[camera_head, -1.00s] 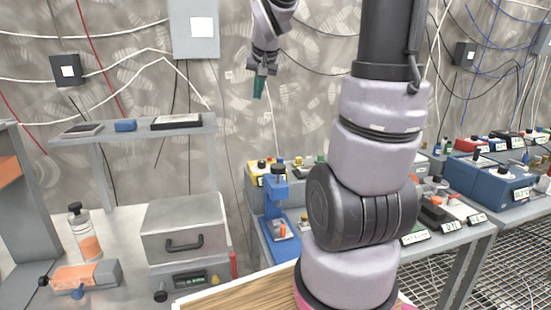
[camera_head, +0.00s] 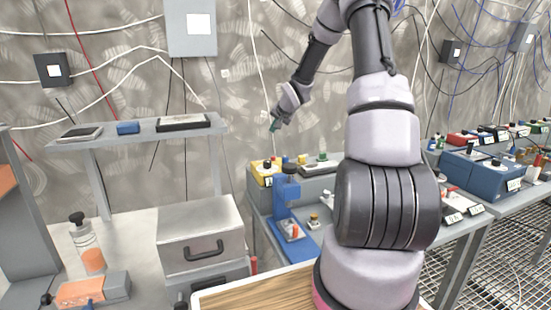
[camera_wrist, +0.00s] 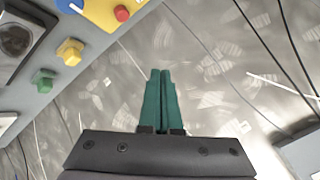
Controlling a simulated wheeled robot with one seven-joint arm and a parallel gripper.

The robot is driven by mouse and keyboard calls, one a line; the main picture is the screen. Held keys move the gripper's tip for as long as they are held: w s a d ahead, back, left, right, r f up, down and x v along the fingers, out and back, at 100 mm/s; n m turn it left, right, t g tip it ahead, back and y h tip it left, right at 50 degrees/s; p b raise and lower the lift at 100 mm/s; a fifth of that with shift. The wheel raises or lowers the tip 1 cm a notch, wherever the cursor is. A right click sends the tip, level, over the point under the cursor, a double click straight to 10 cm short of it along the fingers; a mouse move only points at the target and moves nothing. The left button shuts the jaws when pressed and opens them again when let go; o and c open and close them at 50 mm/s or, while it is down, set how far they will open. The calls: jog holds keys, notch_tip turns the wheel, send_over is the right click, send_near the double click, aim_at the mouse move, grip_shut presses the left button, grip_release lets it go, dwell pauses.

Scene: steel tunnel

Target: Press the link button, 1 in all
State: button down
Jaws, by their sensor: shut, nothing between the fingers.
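My gripper (camera_head: 274,126) has dark green fingers and is shut and empty. In the head view it hangs in front of the wall, above the back end of the middle bench. The wrist view shows the fingers (camera_wrist: 160,75) together, pointing at the grey wall with nothing touching them. A yellow box (camera_head: 265,174) stands below the gripper on that bench. The wrist view shows a yellow panel (camera_wrist: 98,12) with a red button (camera_wrist: 122,13), a yellow knob (camera_wrist: 70,51) and a green knob (camera_wrist: 42,80) beside it. No readable label marks any of them as the link button.
A blue stand (camera_head: 286,205) is on the middle bench, left of my arm. A grey case (camera_head: 200,235) and a shelf (camera_head: 140,135) are at the left. Blue boxes (camera_head: 485,172) stand on the right bench. Cables hang along the wall; the air around the gripper looks free.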

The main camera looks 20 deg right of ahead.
aim_at(273, 158)
dwell(0.3)
jog(key=shift+f, duration=4.4)
jog(key=shift+f, duration=0.4)
jog(key=shift+f, duration=0.45)
jog(key=shift+r, duration=0.85)
jog(key=shift+r, duration=0.1)
